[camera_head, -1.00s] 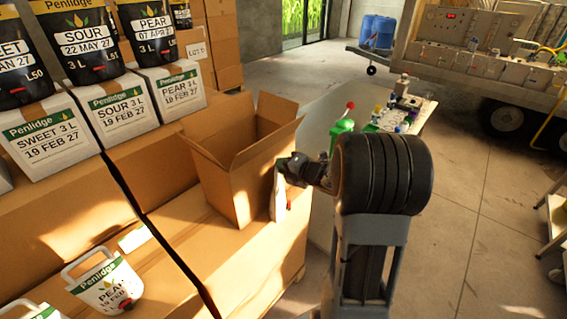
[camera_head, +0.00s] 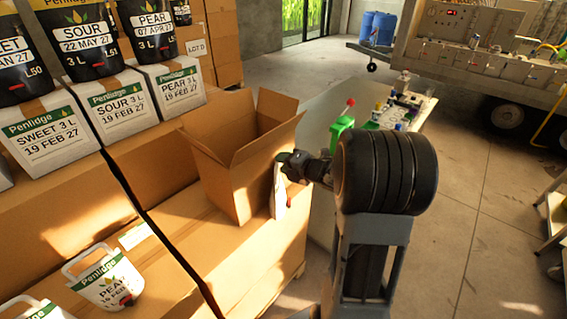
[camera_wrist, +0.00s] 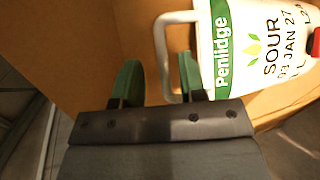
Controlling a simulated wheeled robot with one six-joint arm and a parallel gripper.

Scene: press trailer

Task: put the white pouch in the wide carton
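A white pouch (camera_head: 279,197) with a green Penlidge label marked SOUR stands close against the right side of the open carton (camera_head: 240,198). Its label shows sideways in the wrist view (camera_wrist: 262,50). The carton is the only open one I see; its flaps are spread, and its floor is hidden. My gripper (camera_head: 283,160) is at the pouch's top, outside the carton. In the wrist view my gripper (camera_wrist: 160,80) has its two green fingers apart. The pouch's white handle lies between them, nearer the right finger, with a gap on the left.
Another white pouch, marked PEAR (camera_head: 108,283), lies on the boxes at lower left. Closed white boxes (camera_head: 120,105) with black pouches on top stand behind. A cluttered bench (camera_head: 400,115) is beyond my arm. Open floor (camera_head: 480,230) lies to the right.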

